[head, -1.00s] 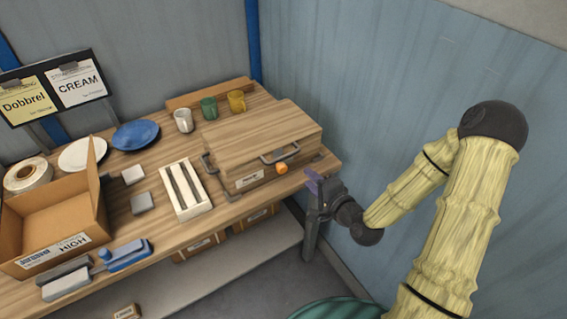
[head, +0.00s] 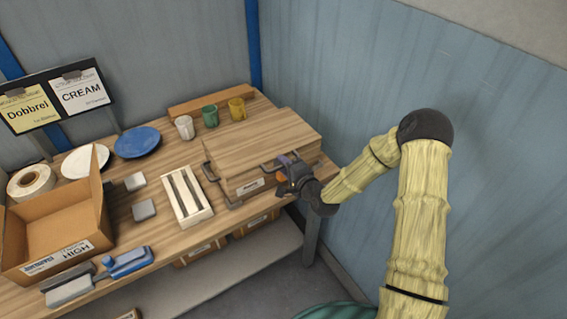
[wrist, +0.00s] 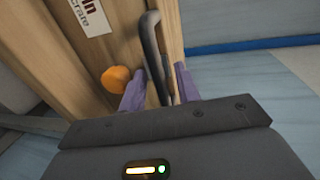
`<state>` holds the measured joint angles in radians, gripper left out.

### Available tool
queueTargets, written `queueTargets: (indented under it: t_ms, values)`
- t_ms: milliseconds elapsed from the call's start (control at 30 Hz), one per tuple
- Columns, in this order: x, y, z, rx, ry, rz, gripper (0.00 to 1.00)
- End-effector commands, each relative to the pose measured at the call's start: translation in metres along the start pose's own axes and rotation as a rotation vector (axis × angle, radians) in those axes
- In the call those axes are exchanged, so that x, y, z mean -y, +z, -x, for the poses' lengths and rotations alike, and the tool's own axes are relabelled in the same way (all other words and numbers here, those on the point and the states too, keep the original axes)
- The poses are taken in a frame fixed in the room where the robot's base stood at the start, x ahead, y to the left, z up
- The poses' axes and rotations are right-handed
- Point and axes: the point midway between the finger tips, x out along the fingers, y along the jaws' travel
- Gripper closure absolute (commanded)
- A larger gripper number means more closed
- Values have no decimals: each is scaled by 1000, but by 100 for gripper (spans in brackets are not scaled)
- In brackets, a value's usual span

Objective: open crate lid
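The wooden crate (head: 247,185) stands at the right end of the table with its wooden lid (head: 255,140) lying shut on top. In the wrist view a dark bar handle (wrist: 154,58) runs along the crate's front by the lid edge. An orange knob (wrist: 115,79) sits left of the handle. My gripper (head: 284,167) is at the crate's front right; it also shows in the wrist view (wrist: 158,88). Its two purple fingers are apart, one on each side of the handle, with gaps visible. My gripper hides part of the handle and the knob in the head view.
A slatted white rack (head: 186,197) stands left of the crate. Mugs (head: 210,116) stand behind it, with a blue plate (head: 138,141) and a cardboard box (head: 55,225) further left. A blue wall (head: 480,130) is close on the right.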

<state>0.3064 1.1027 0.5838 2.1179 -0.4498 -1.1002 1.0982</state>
Motion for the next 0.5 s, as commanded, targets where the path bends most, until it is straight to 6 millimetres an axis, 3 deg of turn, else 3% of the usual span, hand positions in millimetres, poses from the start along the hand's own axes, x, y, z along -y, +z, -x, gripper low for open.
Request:
queueTargets:
  t_ms: [367,500]
  values:
    - [0,0,-6,0,1,0,70]
    - [0,0,-6,0,0,0,97]
